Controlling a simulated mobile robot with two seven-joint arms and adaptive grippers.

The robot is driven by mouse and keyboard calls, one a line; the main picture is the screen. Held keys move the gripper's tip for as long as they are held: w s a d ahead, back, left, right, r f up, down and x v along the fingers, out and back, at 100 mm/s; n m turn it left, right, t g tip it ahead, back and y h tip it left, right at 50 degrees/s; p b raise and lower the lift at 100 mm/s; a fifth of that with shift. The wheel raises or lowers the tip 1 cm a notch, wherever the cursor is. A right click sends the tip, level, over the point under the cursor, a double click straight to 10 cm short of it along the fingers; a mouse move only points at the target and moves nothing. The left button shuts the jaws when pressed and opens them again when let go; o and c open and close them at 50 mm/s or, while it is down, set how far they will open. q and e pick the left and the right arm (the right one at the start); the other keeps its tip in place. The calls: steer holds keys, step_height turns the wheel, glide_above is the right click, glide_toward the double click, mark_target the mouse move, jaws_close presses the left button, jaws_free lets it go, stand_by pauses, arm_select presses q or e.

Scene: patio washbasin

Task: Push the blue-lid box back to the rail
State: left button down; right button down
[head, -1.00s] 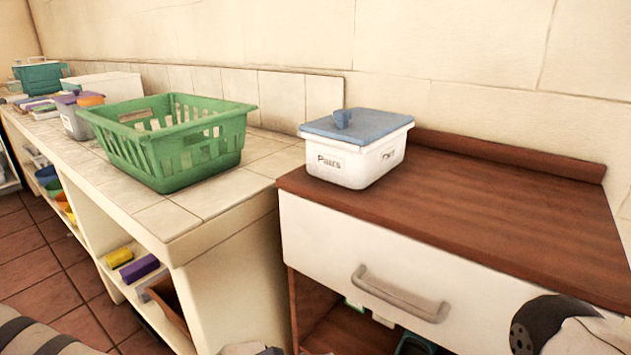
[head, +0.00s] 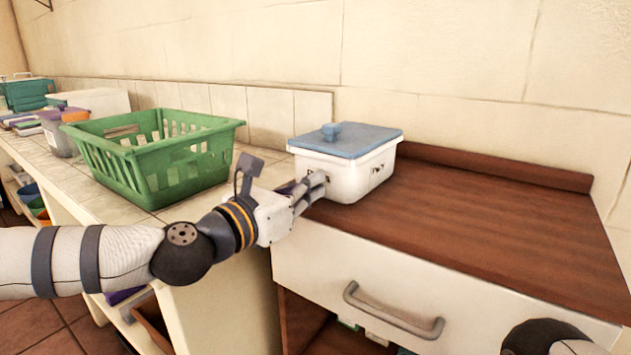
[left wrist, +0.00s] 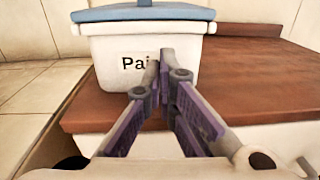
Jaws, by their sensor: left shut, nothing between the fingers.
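The white box with a blue lid (head: 345,165) stands upright on the left part of the brown wooden cabinet top. The low wooden rail (head: 490,167) runs along the back of that top, against the wall. My left gripper (head: 318,186) is shut and empty, with its fingertips at the front face of the box; whether they touch it I cannot tell. In the left wrist view the shut fingers (left wrist: 164,62) cover part of the label on the box (left wrist: 115,58). My right gripper is not in view.
A green basket (head: 150,165) stands on the tiled counter (head: 258,152) to the left of the box. The cabinet top (head: 480,225) is clear to the right of the box. A drawer with a grey handle (head: 390,312) is below its front edge.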

mark_target(339, 172)
arm_select(q)
steer(key=shift+w+d, duration=0.5)
steer(key=shift+w, duration=0.05)
steer(key=shift+f, duration=0.1)
